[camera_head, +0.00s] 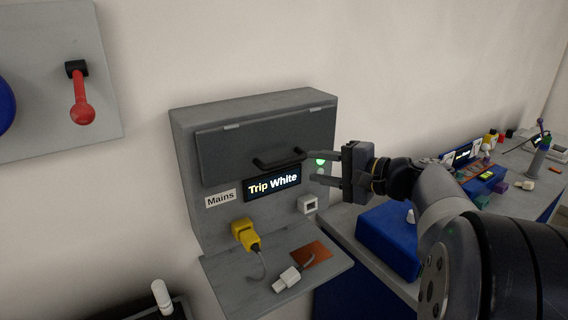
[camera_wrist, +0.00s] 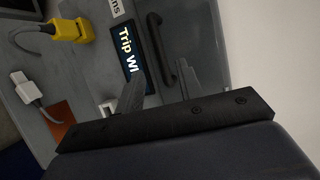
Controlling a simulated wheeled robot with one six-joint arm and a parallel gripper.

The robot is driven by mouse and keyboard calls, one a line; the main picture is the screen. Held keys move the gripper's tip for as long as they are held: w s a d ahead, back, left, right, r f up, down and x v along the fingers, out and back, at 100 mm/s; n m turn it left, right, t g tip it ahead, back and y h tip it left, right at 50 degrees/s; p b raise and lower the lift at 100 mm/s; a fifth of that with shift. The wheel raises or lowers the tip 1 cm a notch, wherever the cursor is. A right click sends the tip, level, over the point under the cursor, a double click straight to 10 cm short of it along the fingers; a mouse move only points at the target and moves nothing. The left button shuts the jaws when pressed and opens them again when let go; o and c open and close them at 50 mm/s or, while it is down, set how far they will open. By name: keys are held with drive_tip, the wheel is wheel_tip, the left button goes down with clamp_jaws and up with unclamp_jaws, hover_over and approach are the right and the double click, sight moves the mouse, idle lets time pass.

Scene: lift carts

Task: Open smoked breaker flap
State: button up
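The smoked breaker flap (camera_head: 235,150) is a dark panel on the upper front of a grey wall box and looks closed. Its black bar handle (camera_head: 279,160) sits at its lower edge, just above a display reading "Trip White" (camera_head: 272,183). My gripper (camera_head: 314,168) is open, its two fingers apart and pointing left, just right of the handle and in front of the box's right side. Nothing shows between the fingers. In the wrist view the handle (camera_wrist: 162,52) lies beyond the fingers, apart from them, and the flap (camera_wrist: 203,45) is partly hidden by the gripper.
Below the display are a yellow plug (camera_head: 244,234), a white socket (camera_head: 308,204) and a white connector (camera_head: 287,279) on a grey shelf (camera_head: 232,284). A red lever (camera_head: 80,100) is on a panel at left. A blue box (camera_head: 385,240) stands on the bench at right.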

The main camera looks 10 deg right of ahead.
sight(289, 163)
drive_tip(key=p+x, duration=0.1)
drive_tip(key=x, duration=0.8)
drive_tip(key=shift+a+p, duration=0.1)
drive_tip(key=shift+p, duration=0.3)
clamp_jaws()
